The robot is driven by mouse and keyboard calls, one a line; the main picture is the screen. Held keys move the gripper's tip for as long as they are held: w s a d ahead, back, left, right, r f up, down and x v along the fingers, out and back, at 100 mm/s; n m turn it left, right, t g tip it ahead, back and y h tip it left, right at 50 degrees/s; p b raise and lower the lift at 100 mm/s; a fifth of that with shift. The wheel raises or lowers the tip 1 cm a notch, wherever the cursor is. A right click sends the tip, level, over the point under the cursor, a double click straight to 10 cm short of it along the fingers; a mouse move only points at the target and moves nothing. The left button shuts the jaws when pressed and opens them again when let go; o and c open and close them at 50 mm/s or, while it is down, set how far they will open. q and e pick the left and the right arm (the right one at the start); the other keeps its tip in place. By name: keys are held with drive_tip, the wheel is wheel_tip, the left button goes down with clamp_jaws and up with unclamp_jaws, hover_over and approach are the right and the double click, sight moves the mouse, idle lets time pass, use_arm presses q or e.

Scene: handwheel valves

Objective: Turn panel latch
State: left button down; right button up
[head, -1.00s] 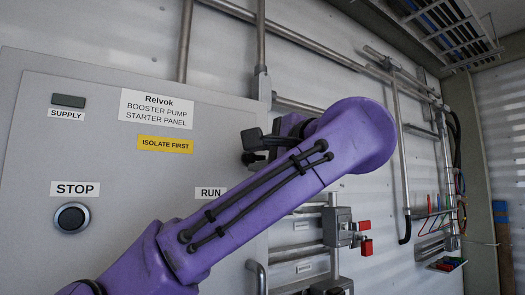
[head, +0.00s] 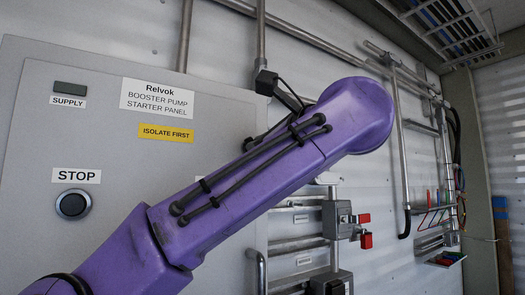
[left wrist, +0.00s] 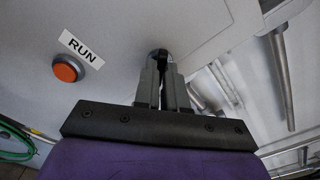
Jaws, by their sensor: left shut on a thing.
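The grey starter panel (head: 110,150) fills the left of the head view, and its face and edge also show in the left wrist view (left wrist: 120,25). The panel latch (left wrist: 158,53) is a small dark piece near the panel's edge, mostly hidden by my fingers. My left gripper (left wrist: 161,75) is shut on it, with the fingers pointing at the panel face. In the head view my purple left arm hides the latch and the fingers. My right gripper is in neither view.
An orange button (left wrist: 68,67) under a RUN label (left wrist: 80,46) lies left of the latch in the wrist view. A STOP button (head: 73,204) is lower left on the panel. Pipes (head: 300,245) and a grey box with red parts (head: 343,220) stand right of the panel.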

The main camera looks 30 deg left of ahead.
use_arm(q)
drive_tip(key=m, duration=0.6)
drive_tip(key=shift+d+r, duration=0.1)
drive_tip(key=c, duration=1.2)
unclamp_jaws()
drive_tip(key=shift+m, duration=0.4)
drive_tip(key=shift+v, duration=2.95)
drive_tip(key=v, duration=1)
drive_tip(key=shift+s+d, duration=0.1)
drive_tip(key=shift+d, duration=0.15)
drive_tip(key=shift+a, duration=0.1)
